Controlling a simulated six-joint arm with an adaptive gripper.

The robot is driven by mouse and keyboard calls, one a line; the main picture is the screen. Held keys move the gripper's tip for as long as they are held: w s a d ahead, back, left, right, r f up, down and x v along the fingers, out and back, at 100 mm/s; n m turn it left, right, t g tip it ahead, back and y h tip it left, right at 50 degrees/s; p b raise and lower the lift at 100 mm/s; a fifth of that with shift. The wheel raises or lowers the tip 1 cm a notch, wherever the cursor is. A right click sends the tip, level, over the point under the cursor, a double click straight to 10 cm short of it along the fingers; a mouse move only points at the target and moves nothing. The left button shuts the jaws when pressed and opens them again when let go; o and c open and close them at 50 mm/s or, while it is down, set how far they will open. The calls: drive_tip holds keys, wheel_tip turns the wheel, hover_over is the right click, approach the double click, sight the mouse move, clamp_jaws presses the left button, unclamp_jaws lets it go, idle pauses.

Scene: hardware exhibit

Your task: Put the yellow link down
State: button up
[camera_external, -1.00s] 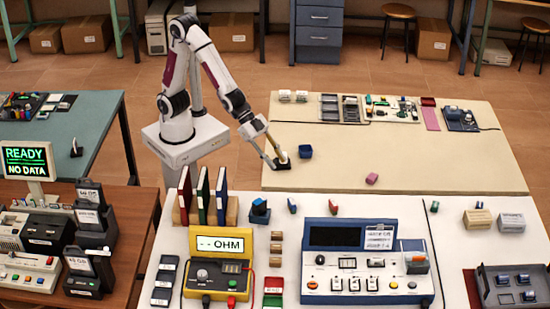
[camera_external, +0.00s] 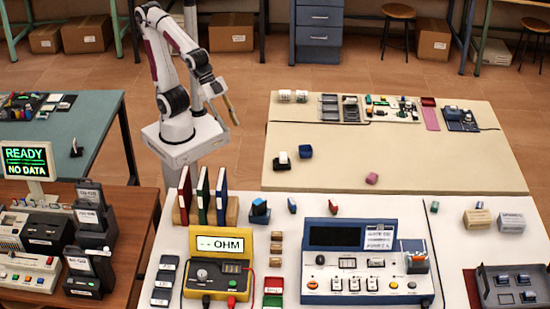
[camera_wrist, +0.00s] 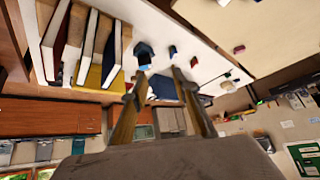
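My gripper (camera_external: 232,110) hangs in the air beside my base, left of the cream table. In the wrist view my gripper (camera_wrist: 160,84) has its two tan fingers spread apart with nothing held between them. A small black piece with a white top (camera_external: 282,160) stands on the cream table near its left edge, apart from my gripper. I cannot clearly make out a yellow link in either view; the white-topped piece is too small to identify.
A dark blue block (camera_external: 305,152) and a pink block (camera_external: 372,179) lie on the cream table (camera_external: 440,160), whose middle is mostly clear. Upright books (camera_external: 203,196), a yellow meter (camera_external: 218,265) and a blue console (camera_external: 365,262) stand on the nearer white table.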

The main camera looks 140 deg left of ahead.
drive_tip(key=s+d+g, duration=0.1)
drive_tip(key=s+d, duration=0.1)
drive_tip(key=s, duration=1)
drive_tip(key=shift+s+d+g+h, duration=0.3)
drive_tip(key=shift+s+d+h, duration=0.05)
drive_tip(key=shift+s+h, duration=0.05)
idle(0.6)
